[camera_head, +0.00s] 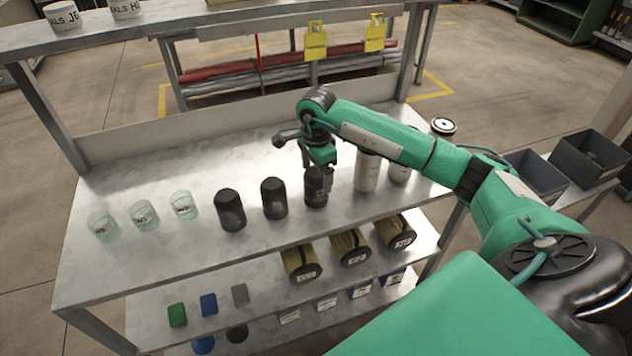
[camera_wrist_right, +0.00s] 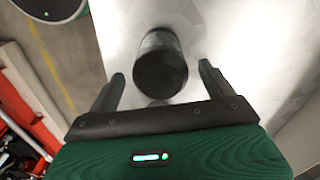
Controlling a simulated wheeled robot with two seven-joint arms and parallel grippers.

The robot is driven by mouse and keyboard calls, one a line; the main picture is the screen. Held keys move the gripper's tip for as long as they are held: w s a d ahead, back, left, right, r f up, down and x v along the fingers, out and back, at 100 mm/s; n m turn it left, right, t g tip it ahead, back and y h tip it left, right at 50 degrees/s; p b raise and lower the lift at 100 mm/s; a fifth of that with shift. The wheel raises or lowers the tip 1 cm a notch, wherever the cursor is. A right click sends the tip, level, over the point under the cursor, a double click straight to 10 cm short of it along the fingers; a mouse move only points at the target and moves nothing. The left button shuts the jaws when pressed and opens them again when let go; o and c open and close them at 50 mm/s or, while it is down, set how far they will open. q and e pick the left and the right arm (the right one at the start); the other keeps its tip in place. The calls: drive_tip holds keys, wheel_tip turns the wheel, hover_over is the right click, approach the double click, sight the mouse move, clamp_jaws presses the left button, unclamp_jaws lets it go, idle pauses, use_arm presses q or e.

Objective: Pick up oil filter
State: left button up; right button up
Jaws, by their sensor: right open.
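Three black cylinders, which look like oil filters, stand upright on the grey metal table: a left one (camera_head: 229,211), a middle one (camera_head: 274,199) and a right one (camera_head: 316,192). My right gripper (camera_head: 318,172) is at the right black filter, pointing down and partly covering its upper part. In the right wrist view, one black filter (camera_wrist_right: 160,68) shows between the two spread fingers of my right gripper (camera_wrist_right: 161,74), with a visible gap on each side. The gripper is open and holds nothing. My left gripper is not in view.
Several glass jars (camera_head: 143,214) stand at the left of the table (camera_head: 130,255). White cylinders (camera_head: 367,175) stand right of the black filters, partly behind my right arm. Brown rolls (camera_head: 302,264) lie on the shelf below. Dark bins (camera_head: 536,172) stand at the right.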

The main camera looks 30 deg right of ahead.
drive_tip(key=shift+f, duration=1.25)
drive_tip(key=c, duration=1.3)
drive_tip(key=shift+r, duration=0.2)
